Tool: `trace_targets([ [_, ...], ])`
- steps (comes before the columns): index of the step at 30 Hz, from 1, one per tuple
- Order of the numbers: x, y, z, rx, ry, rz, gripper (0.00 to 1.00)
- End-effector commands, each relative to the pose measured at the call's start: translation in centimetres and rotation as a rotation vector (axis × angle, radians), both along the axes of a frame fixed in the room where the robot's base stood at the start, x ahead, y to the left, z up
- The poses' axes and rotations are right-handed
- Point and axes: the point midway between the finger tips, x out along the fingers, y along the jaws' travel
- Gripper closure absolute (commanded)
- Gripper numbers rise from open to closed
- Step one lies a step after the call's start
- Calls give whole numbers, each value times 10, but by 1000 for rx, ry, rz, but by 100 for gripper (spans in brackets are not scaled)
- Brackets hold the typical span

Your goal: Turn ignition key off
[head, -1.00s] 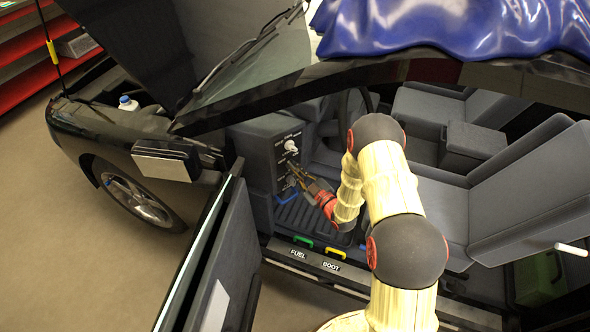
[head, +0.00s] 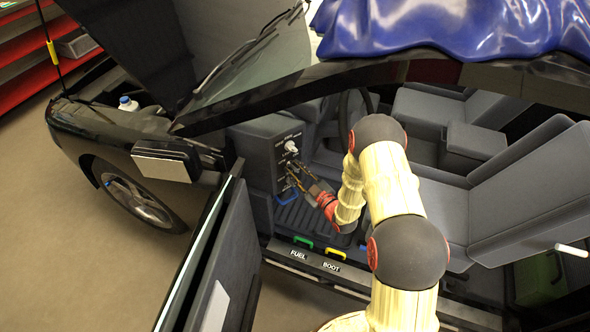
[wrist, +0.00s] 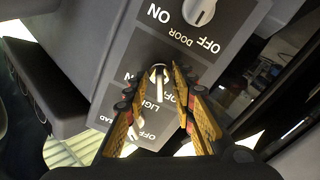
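The dark switch panel (head: 282,154) is on the grey console in the car's footwell. In the wrist view it appears upside down, with a white knob near DOOR (wrist: 199,11). A slim pale metal piece with a round base (wrist: 158,77) stands out from the panel near the word LIGHT. It may be the key, but I read no ignition label. My gripper (wrist: 156,80) is open, with a fingertip on either side of this piece and gaps visible. Another pale knob (wrist: 133,132) is below, partly hidden by the left finger. In the head view my gripper (head: 291,172) is at the panel.
The open car door (head: 220,260) stands left of my arm. The sill has a green handle (head: 303,242) and a yellow handle (head: 335,252) by the FUEL and BOOT labels. A blue handle (head: 287,197) is below the panel. The steering wheel (head: 358,103) and seats are beyond.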

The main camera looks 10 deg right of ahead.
Motion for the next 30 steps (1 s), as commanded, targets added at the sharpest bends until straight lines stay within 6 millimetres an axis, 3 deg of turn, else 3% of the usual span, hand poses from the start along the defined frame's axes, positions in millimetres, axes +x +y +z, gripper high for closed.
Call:
trace_targets([
  [16, -90, -37, 0, 2, 1, -3, 74],
  [22, -105, -43, 0, 1, 1, -1, 74],
  [30, -107, -43, 0, 1, 0, 0, 74],
])
